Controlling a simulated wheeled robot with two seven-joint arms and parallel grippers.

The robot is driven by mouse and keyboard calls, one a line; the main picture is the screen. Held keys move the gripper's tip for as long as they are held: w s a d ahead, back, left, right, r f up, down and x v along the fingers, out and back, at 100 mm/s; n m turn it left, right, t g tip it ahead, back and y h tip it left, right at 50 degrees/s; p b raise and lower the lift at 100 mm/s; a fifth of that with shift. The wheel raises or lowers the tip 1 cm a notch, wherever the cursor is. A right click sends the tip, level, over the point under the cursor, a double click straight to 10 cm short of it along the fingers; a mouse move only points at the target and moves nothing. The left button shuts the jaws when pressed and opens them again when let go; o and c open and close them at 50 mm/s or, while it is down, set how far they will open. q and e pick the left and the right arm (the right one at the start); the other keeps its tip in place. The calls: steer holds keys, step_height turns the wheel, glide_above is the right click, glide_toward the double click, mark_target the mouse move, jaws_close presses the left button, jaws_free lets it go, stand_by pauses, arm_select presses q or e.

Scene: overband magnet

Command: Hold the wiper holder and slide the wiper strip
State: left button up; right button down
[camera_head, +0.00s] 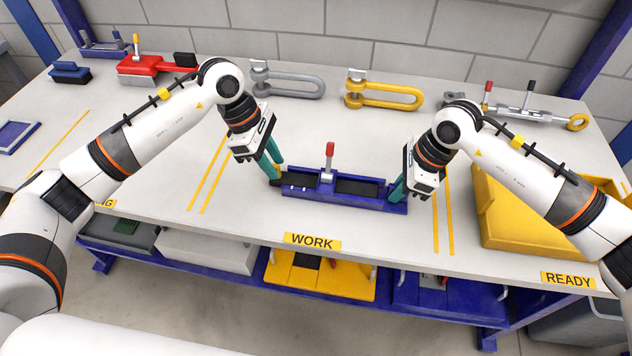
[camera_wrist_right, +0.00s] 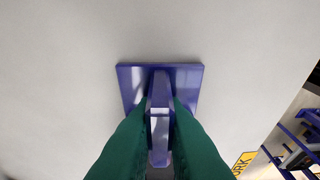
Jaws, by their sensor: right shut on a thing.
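The blue wiper holder (camera_head: 395,207) lies on the table behind the WORK label, with a red-knobbed lever (camera_head: 329,150) upright at its middle. The dark wiper strip (camera_head: 357,186) lies along its channel, and its end shows at the holder's left end. My right gripper (camera_head: 395,192) is shut on the holder's right end. In the right wrist view, its green fingers (camera_wrist_right: 160,118) pinch a narrow upright blue rib above a square blue plate (camera_wrist_right: 131,82). My left gripper (camera_head: 279,171) is at the holder's left end, its fingers apart beside the strip's end; contact is unclear.
A grey shackle (camera_head: 290,80), a yellow shackle (camera_head: 385,98) and a red tool (camera_head: 140,67) stand along the back. A turnbuckle-like tool (camera_head: 530,115) lies at back right. A yellow bin (camera_head: 500,235) is at the right. The table in front of the holder is clear.

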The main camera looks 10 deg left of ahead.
arm_select(q)
steer(key=shift+d+f, duration=0.25)
steer(key=shift+f, duration=0.4)
jaws_close()
steer(key=shift+a, duration=0.25)
stand_by(1.1)
steer(key=shift+a, duration=1.1)
arm_select(e)
steer(key=shift+d, duration=0.1)
arm_select(q)
steer(key=shift+o, duration=0.6)
jaws_free()
steer(key=shift+r, duration=0.15)
